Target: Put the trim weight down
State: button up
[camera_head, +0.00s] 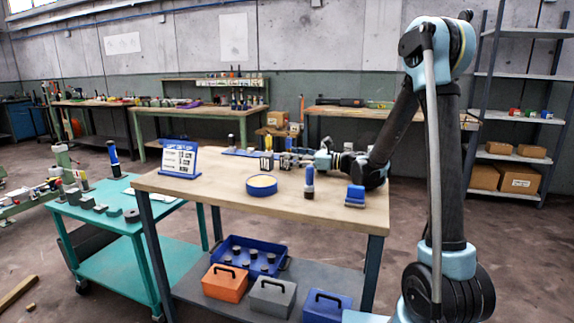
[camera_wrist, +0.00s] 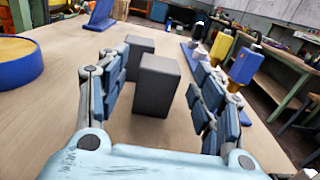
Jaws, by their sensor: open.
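My gripper (camera_wrist: 160,98) is open, with one finger on each side of a dark grey block (camera_wrist: 158,86). This block stands upright on the wooden table, with a visible space to the fingers. A second, similar grey block (camera_wrist: 138,58) stands just behind it. Which of the two is the trim weight, I cannot tell for sure. In the head view my gripper (camera_head: 288,161) is low over the back of the table (camera_head: 215,192), pointing left. The dark blocks (camera_head: 266,162) show small at its tip there, and their details are too small to tell.
A round blue-rimmed tray (camera_head: 262,186) sits in front of my gripper. A blue-and-black upright tool (camera_head: 309,183) and a blue block-like item (camera_head: 355,196) stand to its right. A blue sign stand (camera_head: 180,159) is at left. A blue board with yellow-and-blue parts (camera_wrist: 245,65) lies beyond the right finger.

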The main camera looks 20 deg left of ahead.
jog(key=a, duration=0.3)
jog(key=shift+w+a, duration=0.1)
jog(key=shift+a, duration=0.05)
grip_shut()
jog(key=shift+r, duration=0.15)
